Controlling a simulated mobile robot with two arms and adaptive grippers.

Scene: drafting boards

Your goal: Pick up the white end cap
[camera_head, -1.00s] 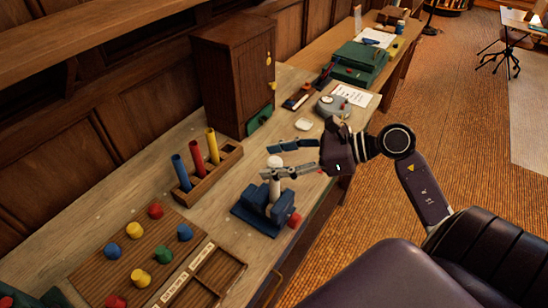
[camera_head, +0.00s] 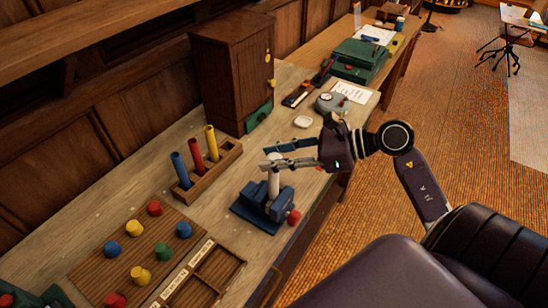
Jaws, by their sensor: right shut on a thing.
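The blue vise (camera_head: 262,207) stands on the near bench and holds a white tube (camera_head: 273,184) upright. The white end cap (camera_head: 274,157) is at the top of the tube, mostly hidden between my fingers. My right gripper (camera_head: 268,160) reaches in from the right, with one finger on each side of the cap, and is shut on it. I cannot tell whether the cap still touches the tube. My left gripper is not in view.
A wooden rack (camera_head: 207,170) with blue, red and yellow tubes stands left of the vise. A board (camera_head: 127,258) with several coloured caps and a divided tray (camera_head: 216,268) lie in front. A small white dish (camera_head: 303,122) sits behind my gripper.

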